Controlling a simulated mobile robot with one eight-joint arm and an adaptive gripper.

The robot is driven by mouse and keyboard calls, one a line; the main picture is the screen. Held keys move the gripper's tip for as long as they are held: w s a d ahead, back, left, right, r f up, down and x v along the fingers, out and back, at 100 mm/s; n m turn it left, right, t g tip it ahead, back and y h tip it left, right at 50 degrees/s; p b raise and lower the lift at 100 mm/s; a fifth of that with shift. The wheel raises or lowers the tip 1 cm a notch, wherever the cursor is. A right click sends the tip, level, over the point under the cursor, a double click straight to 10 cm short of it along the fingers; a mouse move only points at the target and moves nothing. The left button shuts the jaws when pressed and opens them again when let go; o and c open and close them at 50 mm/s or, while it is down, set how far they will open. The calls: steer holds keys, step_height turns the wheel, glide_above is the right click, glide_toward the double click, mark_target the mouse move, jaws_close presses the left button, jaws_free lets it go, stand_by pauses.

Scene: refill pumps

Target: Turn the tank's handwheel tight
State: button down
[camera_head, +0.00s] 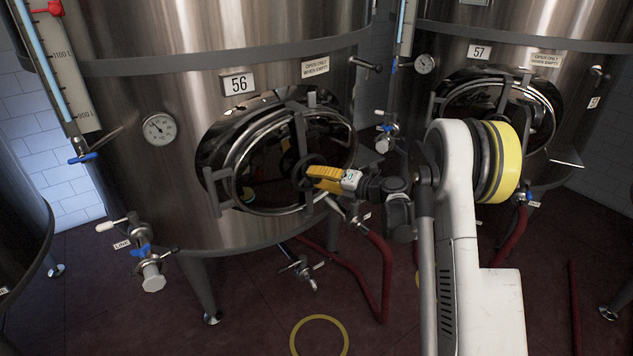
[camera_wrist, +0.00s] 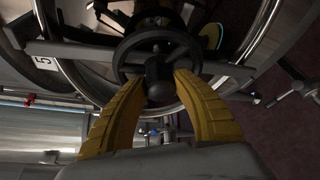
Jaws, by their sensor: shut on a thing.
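The tank (camera_head: 150,200) is a steel vessel with the plate 56. Its oval manway door (camera_head: 240,190) is low on the front, crossed by a grey bar (camera_head: 301,135). The dark handwheel (camera_head: 298,172) sits at the bar, partly hidden by my gripper (camera_head: 314,175). In the wrist view the handwheel (camera_wrist: 127,54) is a dark ring with a rounded central hub (camera_wrist: 157,88). My yellow gripper fingers (camera_wrist: 157,78) reach up to the wheel, one on each side of the hub, and are shut on it. The exact contact is partly hidden.
A second tank (camera_head: 560,60) with plate 57 stands at the right. A valve (camera_head: 148,262) sticks out at the tank's lower left. A red hose (camera_head: 386,275) and a yellow ring (camera_head: 319,320) lie low near the floor. Another tank edge is at far left.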

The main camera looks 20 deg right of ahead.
steer(key=shift+m+y, duration=0.3)
steer(key=shift+m, duration=0.2)
steer(key=c, duration=1)
jaws_free()
steer(key=shift+a, duration=0.15)
steer(key=shift+o, duration=0.2)
steer(key=v, duration=1.2)
